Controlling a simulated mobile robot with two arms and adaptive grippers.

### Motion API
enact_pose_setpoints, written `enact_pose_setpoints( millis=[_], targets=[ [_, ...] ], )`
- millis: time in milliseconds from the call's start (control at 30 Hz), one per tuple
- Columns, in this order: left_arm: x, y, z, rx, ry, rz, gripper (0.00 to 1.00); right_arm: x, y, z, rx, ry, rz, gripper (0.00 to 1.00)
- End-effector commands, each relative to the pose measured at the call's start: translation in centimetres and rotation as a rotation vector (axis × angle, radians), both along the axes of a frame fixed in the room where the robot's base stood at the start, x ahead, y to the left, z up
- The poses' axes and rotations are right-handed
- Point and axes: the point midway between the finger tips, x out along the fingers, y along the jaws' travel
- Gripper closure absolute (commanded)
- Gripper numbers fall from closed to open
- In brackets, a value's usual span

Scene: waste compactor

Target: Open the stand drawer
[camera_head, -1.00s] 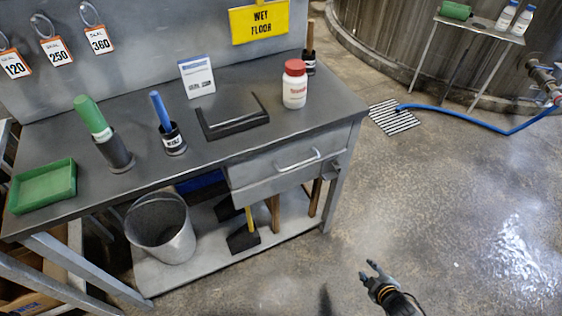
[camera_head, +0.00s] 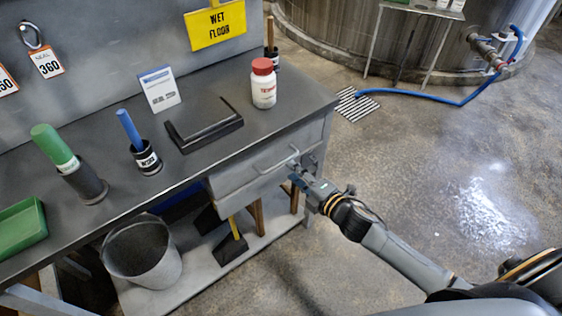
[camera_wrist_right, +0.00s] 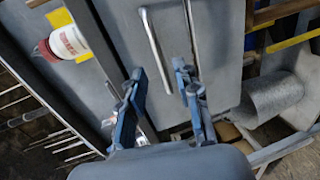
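The stand drawer (camera_head: 237,182) is a grey metal front under the right end of the stand's top (camera_head: 215,124), and it looks closed. Its pale bar handle (camera_head: 279,161) runs across the front. My right gripper (camera_head: 296,173) is open and empty, close to the right end of the handle. In the right wrist view the handle (camera_wrist_right: 152,45) lies ahead of the two spread fingers of the gripper (camera_wrist_right: 159,85), roughly in line with the gap between them. Contact with the handle cannot be made out. My left gripper is not in view.
On the top stand a white bottle with a red lid (camera_head: 264,88), a black bracket (camera_head: 206,130), a sign card (camera_head: 160,91), tool holders and a green tray (camera_head: 22,229). A bucket (camera_head: 143,255) sits on the lower shelf.

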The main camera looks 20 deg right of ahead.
Motion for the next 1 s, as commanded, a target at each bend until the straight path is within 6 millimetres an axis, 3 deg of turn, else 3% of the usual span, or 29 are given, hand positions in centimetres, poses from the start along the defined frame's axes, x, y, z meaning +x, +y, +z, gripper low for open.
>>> enact_pose_setpoints(
  millis=[100, 300, 767, 900, 1000],
  targets=[
    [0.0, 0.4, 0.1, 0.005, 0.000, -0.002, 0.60, 2.4, 0.8, -0.4, 0.002, -0.003, -0.001, 0.68],
    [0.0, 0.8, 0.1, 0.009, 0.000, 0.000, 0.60, 5.1, 1.8, -1.1, 0.002, 0.000, 0.000, 0.68],
    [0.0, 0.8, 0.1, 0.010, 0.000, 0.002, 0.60, 6.1, 2.2, -1.4, 0.002, 0.001, 0.000, 0.68],
    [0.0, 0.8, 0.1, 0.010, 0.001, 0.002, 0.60, 6.1, 2.2, -1.4, 0.002, 0.001, 0.000, 0.96],
    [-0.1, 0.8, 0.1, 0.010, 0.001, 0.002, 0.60, 6.1, 2.2, -1.4, 0.002, 0.001, 0.000, 1.00]
  ],
)
